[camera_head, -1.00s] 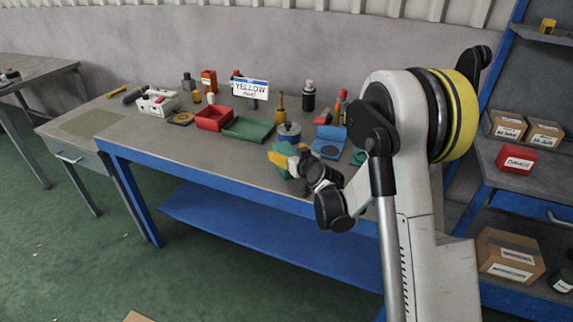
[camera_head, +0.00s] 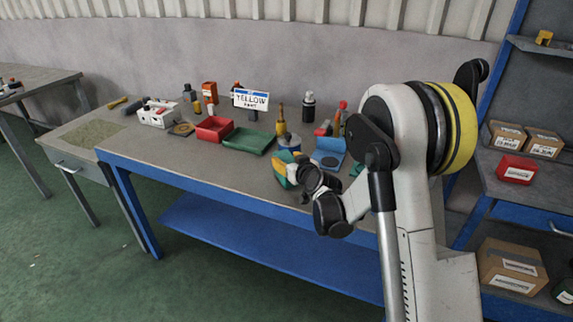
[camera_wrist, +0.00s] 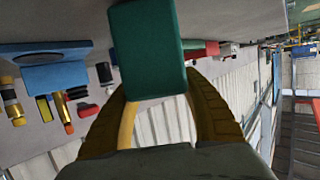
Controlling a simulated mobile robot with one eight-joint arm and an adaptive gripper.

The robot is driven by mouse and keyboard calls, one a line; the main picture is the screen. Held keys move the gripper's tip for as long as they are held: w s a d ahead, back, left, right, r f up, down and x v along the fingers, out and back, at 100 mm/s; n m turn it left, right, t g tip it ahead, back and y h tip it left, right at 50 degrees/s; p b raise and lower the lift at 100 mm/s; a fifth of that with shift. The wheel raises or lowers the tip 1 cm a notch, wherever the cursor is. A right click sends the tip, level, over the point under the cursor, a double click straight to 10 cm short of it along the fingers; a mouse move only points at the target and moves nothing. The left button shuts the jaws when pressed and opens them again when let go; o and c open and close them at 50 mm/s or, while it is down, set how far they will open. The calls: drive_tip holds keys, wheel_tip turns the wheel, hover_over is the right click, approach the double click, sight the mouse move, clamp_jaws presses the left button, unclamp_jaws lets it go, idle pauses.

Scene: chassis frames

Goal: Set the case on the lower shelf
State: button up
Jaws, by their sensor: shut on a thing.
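A green case (camera_wrist: 148,48) fills the upper middle of the wrist view, between the yellow-padded fingers of my gripper (camera_wrist: 160,108). In the head view my gripper (camera_head: 289,168) is shut on it above the workbench's front edge, with only small green parts of the case (camera_head: 279,166) showing. The blue lower shelf (camera_head: 255,240) runs under the workbench top, and its visible left and middle parts are bare. My arm hides its right end.
A shelving unit at right holds cardboard boxes (camera_head: 512,267) and a red box (camera_head: 517,169). The floor at front left is clear.

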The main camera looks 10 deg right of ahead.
drive_tip(key=r+p, duration=0.1)
drive_tip(key=r, duration=0.1)
drive_tip(key=r+p, duration=0.1)
drive_tip(key=r, duration=0.2)
drive_tip(key=r+p, duration=0.1)
drive_tip(key=r, duration=0.2)
drive_tip(key=shift+s+r, duration=0.2)
drive_tip(key=shift+s, duration=0.1)
drive_tip(key=s+r+n+y, duration=0.1)
drive_tip(key=s+r+y, duration=0.1)
drive_tip(key=s, duration=1.9)
drive_tip(key=shift+r+n, duration=0.3)
drive_tip(key=shift+r, duration=0.15)
